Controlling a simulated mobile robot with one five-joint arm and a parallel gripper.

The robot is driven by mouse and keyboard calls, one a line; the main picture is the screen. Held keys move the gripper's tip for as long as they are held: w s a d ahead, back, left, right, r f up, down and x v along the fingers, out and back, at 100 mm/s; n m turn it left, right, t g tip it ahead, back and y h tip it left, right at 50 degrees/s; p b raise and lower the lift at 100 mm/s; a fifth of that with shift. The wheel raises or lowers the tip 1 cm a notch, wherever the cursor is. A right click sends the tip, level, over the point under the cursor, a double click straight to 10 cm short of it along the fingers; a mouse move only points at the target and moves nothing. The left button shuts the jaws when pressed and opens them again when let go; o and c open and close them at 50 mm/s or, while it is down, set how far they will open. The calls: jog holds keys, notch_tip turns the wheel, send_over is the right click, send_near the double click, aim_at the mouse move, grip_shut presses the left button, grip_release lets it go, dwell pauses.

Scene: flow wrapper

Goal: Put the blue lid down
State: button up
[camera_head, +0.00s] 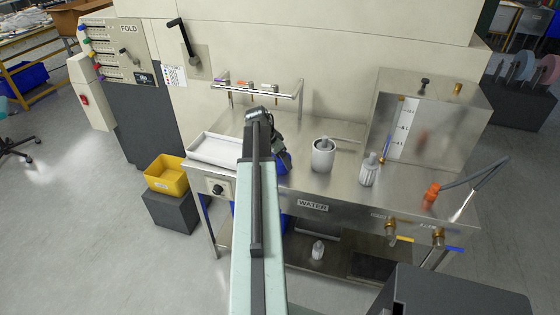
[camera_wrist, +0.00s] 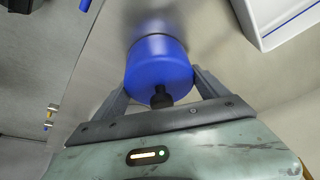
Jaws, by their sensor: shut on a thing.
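The blue lid (camera_wrist: 160,68) is a round blue piece with a dark knob, and it sits between the two fingers of my gripper (camera_wrist: 160,86) in the wrist view. My gripper is shut on it. In the head view, a bit of the blue lid (camera_head: 283,163) shows just right of my arm, over the steel bench (camera_head: 335,192). My arm hides the rest of it there. I cannot tell whether the lid touches the bench top.
A white tray (camera_head: 215,150) lies left of my arm on the bench. A steel tank (camera_head: 440,120) fills the back right. A low steel rack (camera_head: 255,92) is behind.

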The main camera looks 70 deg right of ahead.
jog(key=shift+f, duration=0.2)
jog(key=o, duration=1.3)
jog(key=shift+r+p, duration=0.45)
jog(key=shift+r, duration=0.15)
jog(key=p+v, duration=1)
jog(key=v, duration=0.1)
jog(key=shift+w+a, duration=0.1)
